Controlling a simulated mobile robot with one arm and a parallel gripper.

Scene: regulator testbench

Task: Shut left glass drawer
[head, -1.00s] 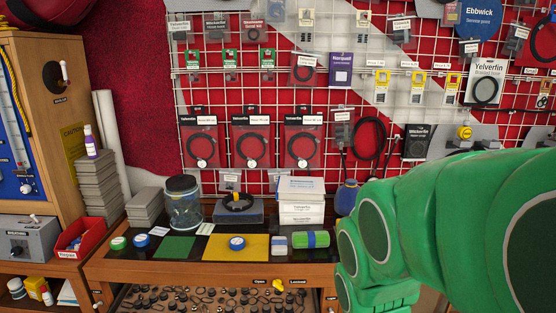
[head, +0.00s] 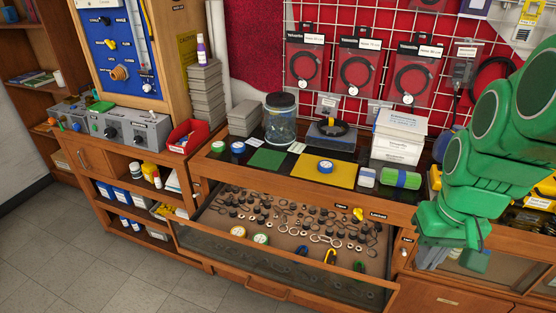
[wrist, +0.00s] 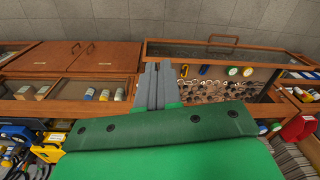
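The left glass drawer (head: 340,264) is pulled well out from under the counter. It has a wooden frame and a glass front, and rings, seals and small parts lie on its brown bottom. In the wrist view the drawer (wrist: 262,52) appears upside down, right of my fingers, with its wooden handle (wrist: 222,38) at the top. A yellow knob (head: 358,214) sits on the counter edge above the drawer, between "Open" and "Locked" labels. My gripper (wrist: 157,66) looks shut and empty, its grey fingers side by side. In the head view my gripper (head: 432,258) is right of the drawer.
A second glass-fronted compartment (head: 480,272) is closed at the right. The counter holds a jar (head: 281,118), a yellow mat (head: 322,171) and white boxes (head: 400,138). Open shelves (head: 135,205) stand left of the drawer. The tiled floor (head: 90,265) in front is clear.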

